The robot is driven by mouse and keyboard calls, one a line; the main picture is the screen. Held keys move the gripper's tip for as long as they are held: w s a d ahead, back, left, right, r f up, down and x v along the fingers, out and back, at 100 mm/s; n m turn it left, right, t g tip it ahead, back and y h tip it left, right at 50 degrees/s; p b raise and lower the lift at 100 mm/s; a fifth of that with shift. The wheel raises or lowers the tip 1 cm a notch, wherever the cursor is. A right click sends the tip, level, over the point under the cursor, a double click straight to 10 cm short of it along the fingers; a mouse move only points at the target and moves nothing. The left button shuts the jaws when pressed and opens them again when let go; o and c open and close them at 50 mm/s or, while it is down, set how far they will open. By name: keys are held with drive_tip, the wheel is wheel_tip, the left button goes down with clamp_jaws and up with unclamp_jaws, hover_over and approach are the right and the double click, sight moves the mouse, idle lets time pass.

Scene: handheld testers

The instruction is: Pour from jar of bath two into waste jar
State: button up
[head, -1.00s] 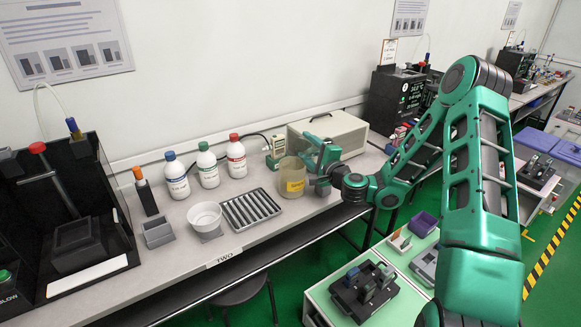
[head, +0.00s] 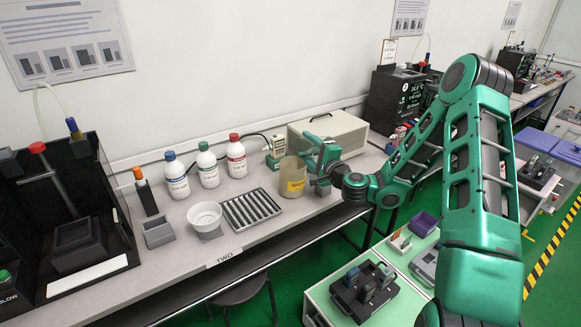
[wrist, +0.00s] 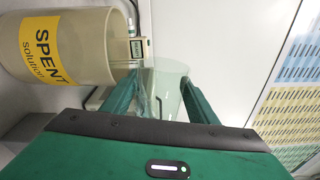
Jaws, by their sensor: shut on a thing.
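The waste jar (head: 291,181) is a tan, wide jar with a yellow label, standing on the bench right of the ribbed tray. In the wrist view the waste jar (wrist: 88,40) lies sideways at upper left, its label reading "SPENT Solution". My gripper (head: 322,158) is just right of the waste jar, close beside it. In the wrist view my gripper (wrist: 165,92) is shut on a clear, pale glass jar (wrist: 171,80) between its green fingers. The glass jar's tilt and contents cannot be made out, and I cannot distinguish it in the head view.
Three capped bottles (head: 207,168) stand at the back. A white bowl (head: 204,215) and a ribbed tray (head: 250,209) sit left of the waste jar. A beige box (head: 328,136) stands behind my gripper. A low cabinet (head: 343,301) stands in front of the bench.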

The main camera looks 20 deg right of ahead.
drive_tip(key=shift+r, duration=0.25)
idle(0.5)
idle(0.9)
drive_tip(key=m, duration=0.3)
drive_tip(key=shift+w+d+f, duration=0.1)
drive_tip(key=shift+d+f, duration=0.2)
drive_tip(key=shift+d, duration=0.05)
drive_tip(key=shift+r, duration=0.1)
wheel_tip(320, 180, up, 2)
drive_tip(key=m, duration=0.5)
drive_tip(key=shift+r, duration=0.2)
wheel_tip(320, 180, up, 3)
drive_tip(key=m, duration=0.6)
drive_tip(key=shift+a+f, duration=0.1)
drive_tip(key=shift+f, duration=0.05)
drive_tip(key=shift+r, duration=2.45)
